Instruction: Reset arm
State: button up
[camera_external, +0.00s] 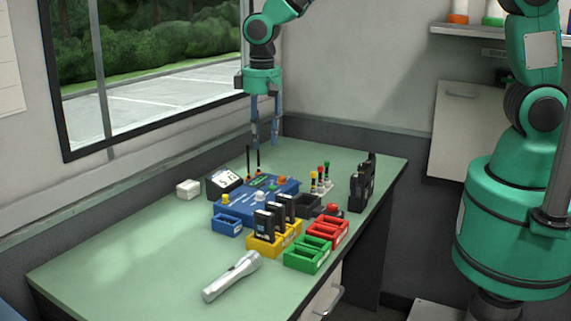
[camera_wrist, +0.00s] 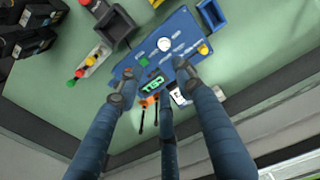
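My gripper (camera_external: 264,138) hangs fingers-down above the back of the green table (camera_external: 110,255). In the wrist view its blue fingers (camera_wrist: 158,80) are spread apart with nothing between them. Below it is a blue control box (camera_external: 285,188), which also shows in the wrist view (camera_wrist: 130,68) with a lit green display, a white knob and two dark antennas. The gripper appears above the box and not touching it. My teal arm reaches in from the top of the external view, and its upper part is cut off.
Yellow (camera_external: 262,247), green (camera_external: 298,262), red (camera_external: 343,233) and blue (camera_external: 222,229) bins stand at the front. Black radios (camera_external: 362,185) stand at right, a flashlight (camera_external: 231,276) lies in front, and a small clock (camera_external: 222,182) stands left. The left tabletop is clear. A window wall borders the back.

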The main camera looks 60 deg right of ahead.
jog(key=s+d+r+t, duration=0.1)
jog(key=s+d+r, duration=0.5)
jog(key=r, duration=0.5)
jog(key=s+d+r+t, duration=0.1)
jog(key=s+d+r, duration=0.4)
jog(key=s+r, duration=0.4)
jog(key=s+d+r+t, duration=0.1)
jog(key=s+d+r, duration=0.2)
jog(key=s, duration=0.7)
jog(key=s+d+r+t, duration=0.2)
jog(key=s+d+r, duration=0.2)
jog(key=s, duration=0.7)
jog(key=shift+s+m, duration=0.15)
jog(key=shift+m, duration=0.15)
notch_tip(320, 180, down, 12)
jog(key=b, duration=1.2)
jog(key=shift+r, duration=0.15)
